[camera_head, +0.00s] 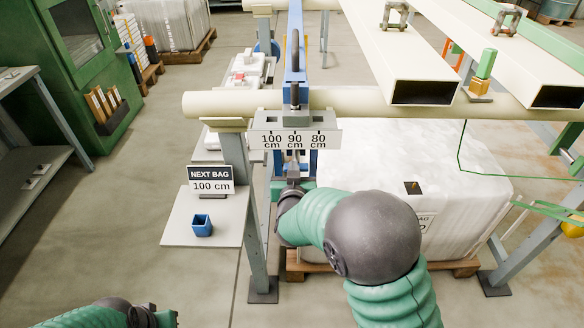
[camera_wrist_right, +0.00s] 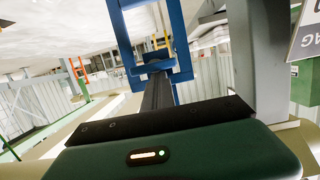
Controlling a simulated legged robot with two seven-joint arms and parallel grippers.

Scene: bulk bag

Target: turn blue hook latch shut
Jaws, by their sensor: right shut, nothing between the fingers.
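A blue metal frame (camera_wrist_right: 178,45) fills the upper middle of the right wrist view, with a short blue crosspiece (camera_wrist_right: 155,67) low in it. My right gripper (camera_wrist_right: 157,78) is shut and empty, its dark fingertips at or just in front of this crosspiece; contact cannot be told. In the head view, my right gripper (camera_head: 292,170) is below the scale sign, beside blue uprights (camera_head: 313,163) that are mostly hidden by the sign and my arm. I cannot tell the latch's turn angle. My left arm's end (camera_head: 145,316) shows at the bottom left; its fingers are unclear.
A scale sign (camera_head: 295,139) marked 100, 90 and 80 cm hangs from a cream crossbar (camera_head: 370,101). A "NEXT BAG 100 cm" sign (camera_head: 211,180) and a blue cup (camera_head: 201,225) stand on a shelf (camera_head: 177,222). A white bulk bag (camera_head: 460,190) sits on a pallet at right.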

